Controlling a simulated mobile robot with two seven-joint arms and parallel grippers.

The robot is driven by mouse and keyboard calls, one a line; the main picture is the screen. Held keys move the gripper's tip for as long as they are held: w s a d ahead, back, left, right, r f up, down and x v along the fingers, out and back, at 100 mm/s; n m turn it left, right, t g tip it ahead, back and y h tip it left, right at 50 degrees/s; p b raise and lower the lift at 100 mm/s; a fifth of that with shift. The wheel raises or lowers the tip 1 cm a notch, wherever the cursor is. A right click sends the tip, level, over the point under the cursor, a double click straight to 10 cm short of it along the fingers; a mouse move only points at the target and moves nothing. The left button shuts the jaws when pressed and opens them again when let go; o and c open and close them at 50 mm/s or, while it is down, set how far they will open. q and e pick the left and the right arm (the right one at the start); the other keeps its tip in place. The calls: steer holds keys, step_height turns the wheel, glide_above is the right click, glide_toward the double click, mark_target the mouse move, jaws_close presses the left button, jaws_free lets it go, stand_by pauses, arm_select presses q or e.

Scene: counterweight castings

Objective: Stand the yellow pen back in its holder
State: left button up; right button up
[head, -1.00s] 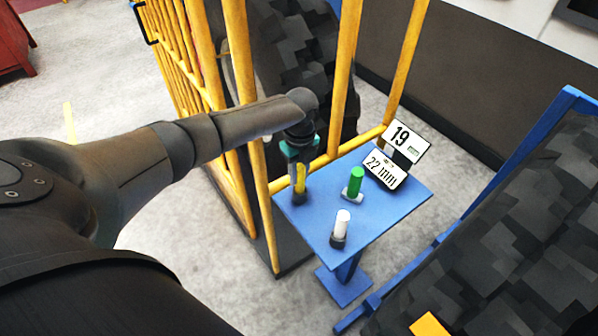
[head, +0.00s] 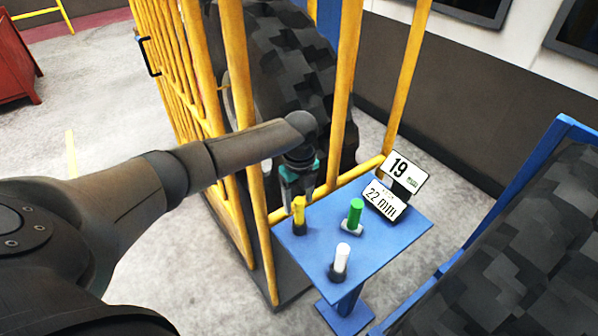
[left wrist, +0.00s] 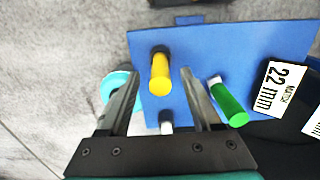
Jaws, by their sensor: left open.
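The yellow pen (head: 299,205) stands upright in a small dark holder (head: 299,229) near the left corner of the blue table (head: 318,245). My left gripper (head: 297,198) is open, pointing down at the pen's upper part. In the left wrist view, the yellow pen (left wrist: 160,75) shows between the spread fingers of the left gripper (left wrist: 161,72), with a gap on either side. The dark holder (left wrist: 160,50) shows at its far end. My right gripper is in neither view.
Yellow cage bars (head: 243,110) rise close behind my left gripper. A blue-framed rack (head: 530,180) is at right.

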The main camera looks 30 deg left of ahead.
arm_select(q)
step_height(320, 180, up, 12)
steer(key=shift+r, duration=0.15)
steer(key=shift+s+d, duration=0.1)
steer(key=shift+s, duration=0.05)
stand_by(0.5)
